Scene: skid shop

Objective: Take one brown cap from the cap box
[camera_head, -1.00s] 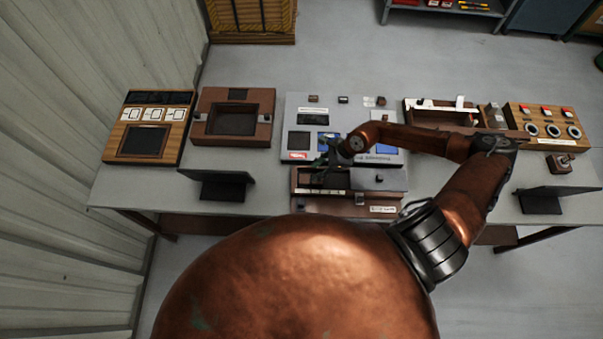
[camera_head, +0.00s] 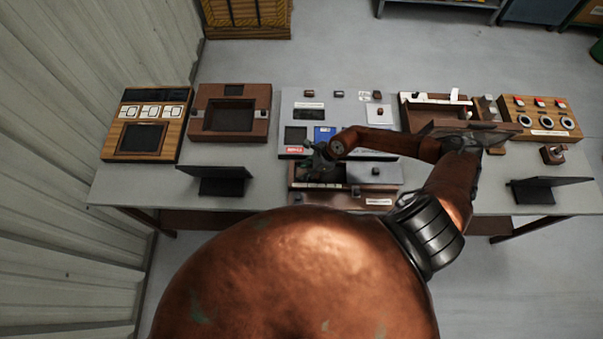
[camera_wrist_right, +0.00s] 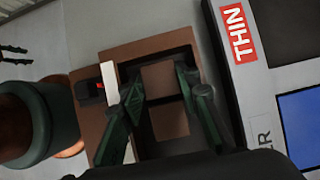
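The cap box (camera_head: 342,199) is a low brown box at the near edge of the table. In the right wrist view its brown rim (camera_wrist_right: 150,46) surrounds a dark compartment. Two square brown caps show there, an upper brown cap (camera_wrist_right: 158,78) and a lower brown cap (camera_wrist_right: 170,121). My right gripper (camera_head: 318,165) is over the box's left compartment. Contact is not visible. My left gripper cannot be made out.
Behind the box is a grey panel (camera_head: 294,110) with a red label and a blue area. A brown tray (camera_head: 200,121) and a wooden panel (camera_head: 113,147) stand left. A dark stand (camera_head: 222,181) is left of the box, another dark stand (camera_head: 533,192) far right.

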